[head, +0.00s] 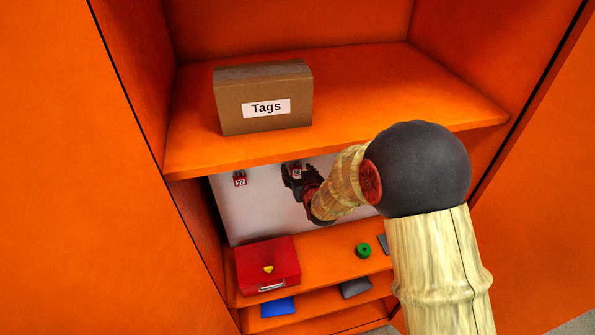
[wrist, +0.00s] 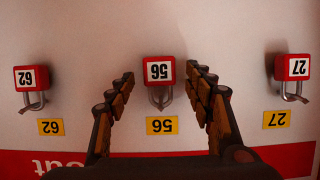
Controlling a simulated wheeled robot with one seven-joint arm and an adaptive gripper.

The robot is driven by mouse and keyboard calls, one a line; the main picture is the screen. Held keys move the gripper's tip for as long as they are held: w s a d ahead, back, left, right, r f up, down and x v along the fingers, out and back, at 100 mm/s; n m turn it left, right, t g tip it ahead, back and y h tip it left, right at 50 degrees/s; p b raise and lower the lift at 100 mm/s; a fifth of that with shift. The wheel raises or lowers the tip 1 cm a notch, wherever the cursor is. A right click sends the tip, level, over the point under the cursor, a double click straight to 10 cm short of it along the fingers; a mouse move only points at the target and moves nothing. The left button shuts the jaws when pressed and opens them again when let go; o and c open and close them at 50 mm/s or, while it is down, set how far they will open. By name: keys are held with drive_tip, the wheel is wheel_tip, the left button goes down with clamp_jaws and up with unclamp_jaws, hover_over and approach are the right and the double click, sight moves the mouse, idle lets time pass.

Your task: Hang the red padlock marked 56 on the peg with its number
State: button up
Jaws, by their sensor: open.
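The red padlock marked 56 (wrist: 159,71) is on the white board, in the middle of the wrist view, which shows the board upside down. Its grey shackle points toward the yellow 56 label (wrist: 162,125), so it hangs below that label. The peg itself is too small to make out. My gripper (wrist: 161,76) is open, with one finger on each side of the padlock and a visible gap on both sides. In the head view my gripper (head: 297,184) is at the board, partly covering the padlock (head: 297,171).
Red padlocks marked 62 (wrist: 30,78) and 27 (wrist: 292,67) hang on either side, under their own labels. The orange upper shelf (head: 380,105) with the Tags box (head: 240,115) overhangs the board. A red box (head: 255,268) and green item (head: 363,251) are on the lower shelf.

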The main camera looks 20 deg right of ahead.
drive_tip(key=v, duration=1.2)
drive_tip(key=shift+f, duration=0.15)
drive_tip(key=s+f+g, duration=0.3)
drive_tip(key=s+f, duration=0.2)
drive_tip(key=f, duration=0.2)
drive_tip(key=s+f+g+b, duration=0.2)
drive_tip(key=s+f+b, duration=0.1)
drive_tip(key=s+b, duration=0.9)
drive_tip(key=s+f+g+b, duration=0.2)
drive_tip(key=s+f+b, duration=0.1)
drive_tip(key=s+b, duration=0.8)
drive_tip(key=shift+s+f+g+b, duration=0.2)
drive_tip(key=shift+s+g+b, duration=0.2)
drive_tip(key=shift+b, duration=1.35)
